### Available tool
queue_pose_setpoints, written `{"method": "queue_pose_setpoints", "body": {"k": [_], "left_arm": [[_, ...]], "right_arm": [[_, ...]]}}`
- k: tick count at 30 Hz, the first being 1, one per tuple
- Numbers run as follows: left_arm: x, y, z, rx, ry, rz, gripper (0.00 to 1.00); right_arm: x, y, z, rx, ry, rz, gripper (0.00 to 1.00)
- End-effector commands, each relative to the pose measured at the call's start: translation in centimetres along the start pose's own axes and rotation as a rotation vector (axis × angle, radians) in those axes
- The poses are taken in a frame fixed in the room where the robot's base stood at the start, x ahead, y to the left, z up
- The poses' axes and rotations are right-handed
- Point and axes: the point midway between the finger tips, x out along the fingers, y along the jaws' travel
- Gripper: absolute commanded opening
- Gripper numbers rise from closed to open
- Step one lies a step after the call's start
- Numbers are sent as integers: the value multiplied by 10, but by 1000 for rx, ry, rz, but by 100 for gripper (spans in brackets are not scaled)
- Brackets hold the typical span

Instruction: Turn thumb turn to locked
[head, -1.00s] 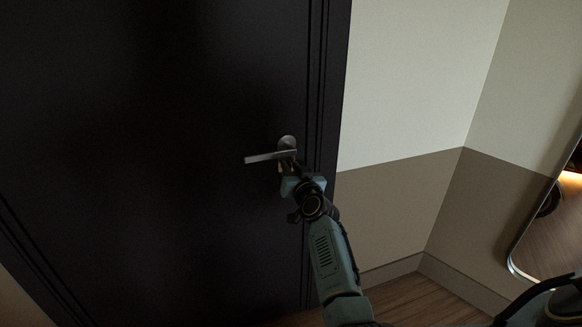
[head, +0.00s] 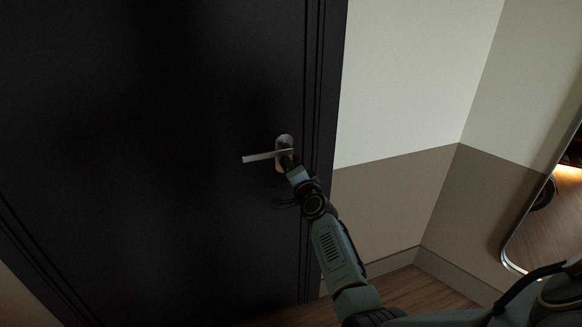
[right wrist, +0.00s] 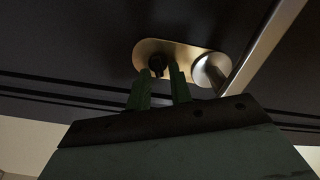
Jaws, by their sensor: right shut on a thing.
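The dark thumb turn (right wrist: 157,65) sits on the metal lock plate (right wrist: 180,54) of the door, between the fingertips of my right gripper (right wrist: 160,71) in the right wrist view. The gripper is shut on it. In the head view my right gripper (head: 289,165) is at the lower part of the lock plate (head: 285,140), just below the lever handle (head: 262,156), and hides the thumb turn there. The lever points left, near level. My left gripper is not in view.
The dark door (head: 150,150) is closed in its frame (head: 325,130). A two-tone wall (head: 395,195) stands to the right, with a mirror (head: 545,225) at the far right. Wooden floor (head: 420,290) shows below. The lever's round base (right wrist: 207,71) is close beside the fingers.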

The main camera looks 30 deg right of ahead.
Motion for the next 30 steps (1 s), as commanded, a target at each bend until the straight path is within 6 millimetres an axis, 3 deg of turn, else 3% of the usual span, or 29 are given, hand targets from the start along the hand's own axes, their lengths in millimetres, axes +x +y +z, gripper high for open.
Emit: {"method": "queue_pose_setpoints", "body": {"k": [15,30], "left_arm": [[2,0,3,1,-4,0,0],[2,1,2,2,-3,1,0]], "right_arm": [[0,4,1,357,-1,1,0],[0,5,2,433,-1,1,0]]}}
